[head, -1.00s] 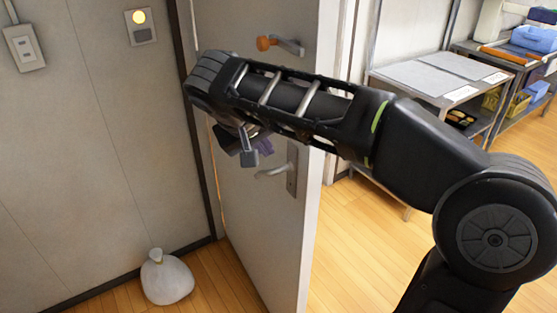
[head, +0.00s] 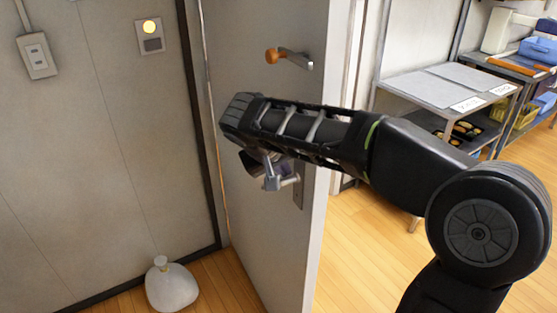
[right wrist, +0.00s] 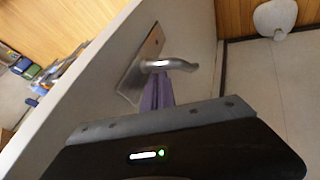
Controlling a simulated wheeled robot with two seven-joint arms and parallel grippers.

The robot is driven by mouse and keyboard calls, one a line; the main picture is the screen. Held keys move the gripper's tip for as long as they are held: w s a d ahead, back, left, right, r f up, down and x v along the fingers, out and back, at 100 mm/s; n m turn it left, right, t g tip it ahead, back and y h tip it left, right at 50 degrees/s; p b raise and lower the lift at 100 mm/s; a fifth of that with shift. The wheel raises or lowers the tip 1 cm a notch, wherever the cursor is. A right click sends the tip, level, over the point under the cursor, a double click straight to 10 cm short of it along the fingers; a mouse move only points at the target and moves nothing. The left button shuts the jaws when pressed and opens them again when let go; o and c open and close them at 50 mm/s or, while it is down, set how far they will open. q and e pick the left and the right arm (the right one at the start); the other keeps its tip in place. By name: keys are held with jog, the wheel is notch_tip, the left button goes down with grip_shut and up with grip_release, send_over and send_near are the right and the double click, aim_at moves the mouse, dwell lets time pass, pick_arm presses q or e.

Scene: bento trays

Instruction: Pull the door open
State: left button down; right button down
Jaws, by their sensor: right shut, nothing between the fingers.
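The grey door (head: 255,215) stands at an angle in the head view, with floor and shelves visible past its right edge. Its lever handle (head: 298,188) is partly hidden behind my right gripper. The right wrist view shows the metal lever (right wrist: 172,65) on its plate, sticking out from the door face. My right gripper (head: 276,183) is shut and empty, right at the lever in the head view. Its purple fingers (right wrist: 156,93) show just below the lever in the right wrist view; I cannot tell whether they touch it. My left gripper is not in view.
A second handle with an orange end (head: 275,56) is higher on the door. A white weighted bag (head: 171,287) sits on the floor by the wall. A metal shelf unit (head: 440,88) stands beyond the door.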

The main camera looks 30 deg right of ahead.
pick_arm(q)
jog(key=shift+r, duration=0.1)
pick_arm(e)
jog(key=shift+x, duration=1.15)
